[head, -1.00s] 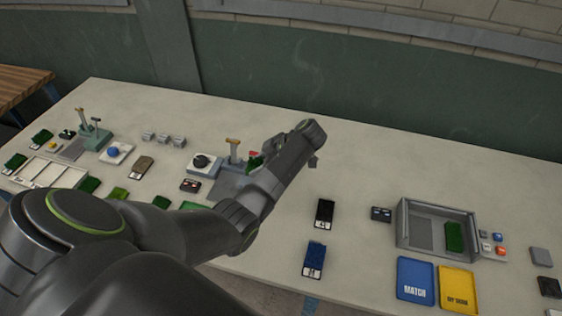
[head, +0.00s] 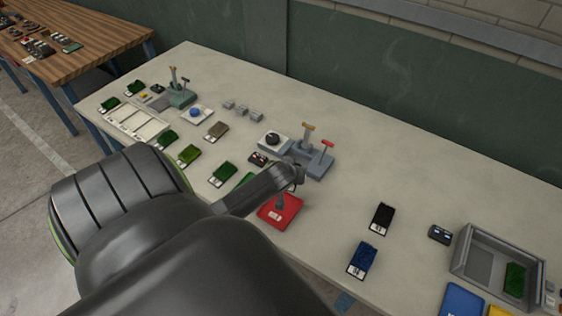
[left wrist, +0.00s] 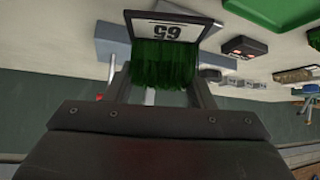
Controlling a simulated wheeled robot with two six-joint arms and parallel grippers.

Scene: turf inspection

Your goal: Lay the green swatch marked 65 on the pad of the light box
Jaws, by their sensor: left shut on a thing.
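My left gripper (head: 295,180) is shut on the green swatch (left wrist: 165,62), above the table near a lever stand. In the left wrist view the swatch's white label reads 65, upside down. The swatch cannot be made out in the head view. A grey open box (head: 507,246), which looks like the light box, stands at the far right of the table. My left gripper is well to the left of this box. My right gripper is not in view.
The lever stand (head: 318,163) with upright handles is close behind my gripper. A red tray (head: 280,212) lies just below it. A black swatch (head: 381,218) and a blue swatch (head: 362,259) lie before the box. A small dark device (head: 440,235) stands beside it.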

